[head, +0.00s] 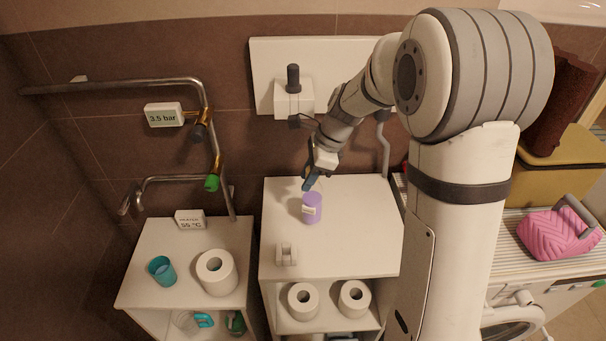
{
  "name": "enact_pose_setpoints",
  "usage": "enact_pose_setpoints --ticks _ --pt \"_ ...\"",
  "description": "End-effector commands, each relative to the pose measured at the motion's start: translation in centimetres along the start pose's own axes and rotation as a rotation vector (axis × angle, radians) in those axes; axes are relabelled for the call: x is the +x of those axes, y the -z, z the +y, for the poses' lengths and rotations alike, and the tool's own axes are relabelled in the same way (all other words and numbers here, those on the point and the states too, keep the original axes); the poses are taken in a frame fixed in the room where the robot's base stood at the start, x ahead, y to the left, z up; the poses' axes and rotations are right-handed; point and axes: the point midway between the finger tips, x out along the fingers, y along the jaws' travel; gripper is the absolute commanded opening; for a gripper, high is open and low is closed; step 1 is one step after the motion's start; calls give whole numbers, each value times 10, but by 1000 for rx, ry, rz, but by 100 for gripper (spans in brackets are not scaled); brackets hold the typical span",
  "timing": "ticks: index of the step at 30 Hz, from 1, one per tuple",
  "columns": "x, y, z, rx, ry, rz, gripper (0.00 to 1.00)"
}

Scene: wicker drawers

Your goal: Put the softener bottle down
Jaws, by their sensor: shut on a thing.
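The softener bottle (312,210) is purple with a white label and shows in the head view over the white top of the middle cabinet (350,235). It looks roughly upright. I cannot tell whether its base touches the surface. My gripper (311,184) reaches down from the upper right and is shut on the bottle's upper end. A dark blue part shows there, and the fingers are too small to make out clearly.
A small white holder (286,254) sits near the cabinet's front edge. A toilet roll (217,272) and a teal cup (162,270) stand on the left cabinet. Pipes (212,130) run along the left wall. The cabinet top right of the bottle is clear.

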Motion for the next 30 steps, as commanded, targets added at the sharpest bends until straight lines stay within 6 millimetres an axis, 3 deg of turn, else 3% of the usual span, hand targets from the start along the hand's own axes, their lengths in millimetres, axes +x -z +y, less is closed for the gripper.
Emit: enact_pose_setpoints --ticks 2,6,17,18,26,30 --pt "-1 0 -14 1 -1 0 0" --pt "13 5 -11 0 -2 0 0" --pt "17 6 -11 -1 0 0 0" --pt "18 6 -11 -1 0 0 30" --pt "17 6 -11 -2 -1 0 51" --pt "17 6 -11 -2 -1 0 51"
